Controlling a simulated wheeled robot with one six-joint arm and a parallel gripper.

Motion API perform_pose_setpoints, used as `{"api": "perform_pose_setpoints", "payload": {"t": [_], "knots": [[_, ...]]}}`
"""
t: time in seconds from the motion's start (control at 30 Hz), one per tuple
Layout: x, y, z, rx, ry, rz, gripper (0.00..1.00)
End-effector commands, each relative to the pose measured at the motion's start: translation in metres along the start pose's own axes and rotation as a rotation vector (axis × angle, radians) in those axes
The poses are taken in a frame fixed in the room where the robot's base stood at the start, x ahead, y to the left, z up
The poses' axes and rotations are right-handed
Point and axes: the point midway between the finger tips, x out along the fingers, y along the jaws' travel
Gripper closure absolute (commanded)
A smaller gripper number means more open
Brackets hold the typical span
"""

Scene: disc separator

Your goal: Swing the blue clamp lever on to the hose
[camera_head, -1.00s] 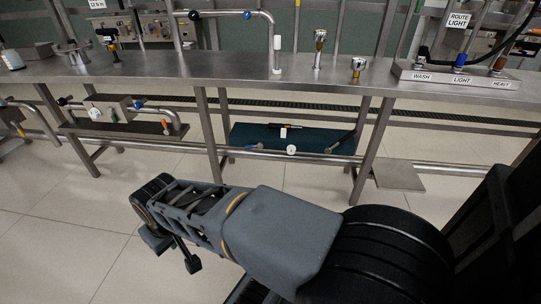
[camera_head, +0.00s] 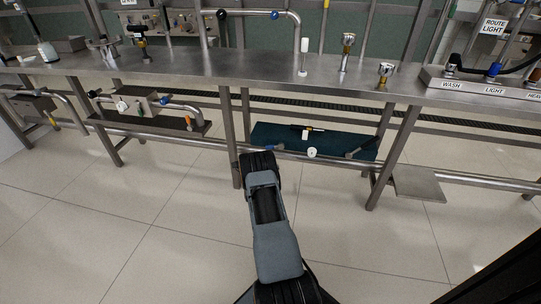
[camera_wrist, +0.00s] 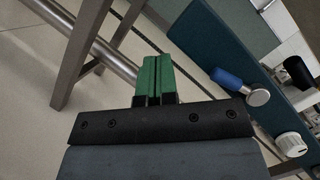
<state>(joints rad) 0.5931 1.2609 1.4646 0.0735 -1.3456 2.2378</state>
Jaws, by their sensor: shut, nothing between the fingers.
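A blue lever (camera_wrist: 228,78) with a round metal end shows at the right of the wrist view. It appears in the head view as a small blue piece (camera_head: 277,146) at the front edge of the teal low shelf. I cannot tell for sure that it is the clamp lever. My gripper (camera_wrist: 156,80) has green fingers pressed together, empty, left of the lever and apart from it. In the head view my arm reaches towards the shelf and its fingers are hidden.
A white knob (camera_head: 311,152) sits right of the blue piece, on the teal shelf (camera_head: 268,133). A steel pipe (camera_wrist: 102,47) and table leg (camera_wrist: 80,55) are left of my fingers. The steel bench (camera_head: 235,64) stands above. The tiled floor in front is open.

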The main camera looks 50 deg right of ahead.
Motion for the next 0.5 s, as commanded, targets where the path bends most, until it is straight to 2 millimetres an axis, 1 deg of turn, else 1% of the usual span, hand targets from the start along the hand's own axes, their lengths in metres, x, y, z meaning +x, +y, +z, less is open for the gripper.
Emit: {"api": "perform_pose_setpoints", "payload": {"t": [0.03,0.1,0.2,0.3,0.37,0.43,0.5], "knots": [[-0.013,0.002,-0.027,0.08,-0.011,-0.061,1.0],[-0.029,0.002,-0.053,0.187,-0.05,-0.142,1.0],[-0.053,0.001,-0.08,0.306,-0.108,-0.23,1.0],[-0.074,0.001,-0.099,0.389,-0.158,-0.288,1.0],[-0.084,0.001,-0.105,0.424,-0.182,-0.311,1.0],[-0.091,0.0,-0.111,0.451,-0.203,-0.33,1.0],[-0.092,-0.002,-0.114,0.468,-0.216,-0.341,1.0]]}}
